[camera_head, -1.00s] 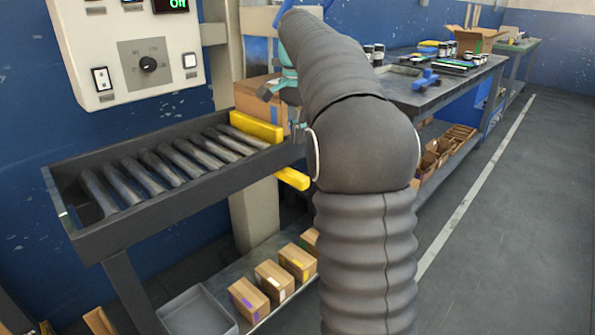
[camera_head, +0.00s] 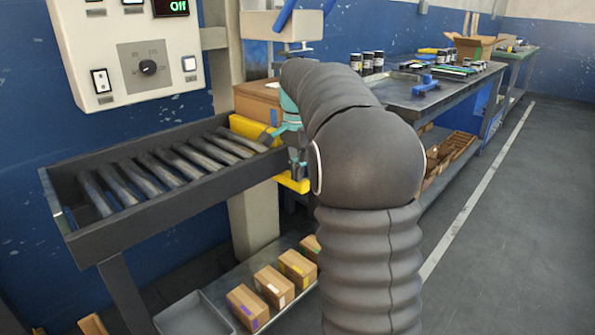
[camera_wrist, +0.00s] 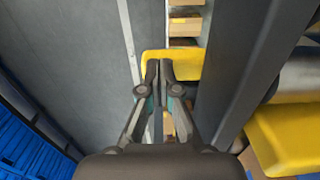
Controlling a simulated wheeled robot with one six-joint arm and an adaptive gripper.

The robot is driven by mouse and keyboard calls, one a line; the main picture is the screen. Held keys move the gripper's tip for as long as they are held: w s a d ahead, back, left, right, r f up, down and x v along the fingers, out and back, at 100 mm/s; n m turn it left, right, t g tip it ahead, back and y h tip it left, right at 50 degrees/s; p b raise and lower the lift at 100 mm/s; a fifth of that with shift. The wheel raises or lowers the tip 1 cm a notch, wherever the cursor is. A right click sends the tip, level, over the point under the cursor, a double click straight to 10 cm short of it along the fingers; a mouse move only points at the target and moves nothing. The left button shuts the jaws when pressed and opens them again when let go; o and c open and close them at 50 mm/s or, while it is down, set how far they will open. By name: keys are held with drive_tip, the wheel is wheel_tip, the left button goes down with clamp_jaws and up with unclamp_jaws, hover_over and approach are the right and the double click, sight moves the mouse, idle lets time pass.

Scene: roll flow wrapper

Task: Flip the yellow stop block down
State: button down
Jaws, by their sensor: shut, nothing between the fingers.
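The yellow stop block (camera_head: 250,131) stands raised across the far end of the roller conveyor (camera_head: 150,215), in front of a cardboard box. A yellow handle (camera_head: 297,186) sticks out from the conveyor's near side. In the wrist view the block (camera_wrist: 288,138) is at lower right and the handle (camera_wrist: 190,62) crosses the upper middle. My gripper (camera_wrist: 159,66) is shut and empty, with its fingertips over the handle in that view. I cannot tell whether they touch it. In the head view my gripper (camera_head: 298,172) is just above the handle, partly hidden by my arm.
The conveyor's dark side rail (camera_wrist: 240,70) runs close to the right of my gripper. The cardboard box (camera_head: 258,99) sits behind the block. A control panel (camera_head: 135,50) hangs on the wall. Several small boxes (camera_head: 270,285) stand on the lower shelf. The floor at right is clear.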

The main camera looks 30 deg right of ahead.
sight(298, 192)
drive_tip(key=shift+f+b, duration=0.7)
drive_tip(key=shift+f, duration=1.35)
drive_tip(key=shift+r+p, duration=0.45)
drive_tip(key=shift+p, duration=0.05)
wheel_tip(298, 192, up, 14)
drive_tip(key=p, duration=0.4)
drive_tip(key=shift+f, duration=0.25)
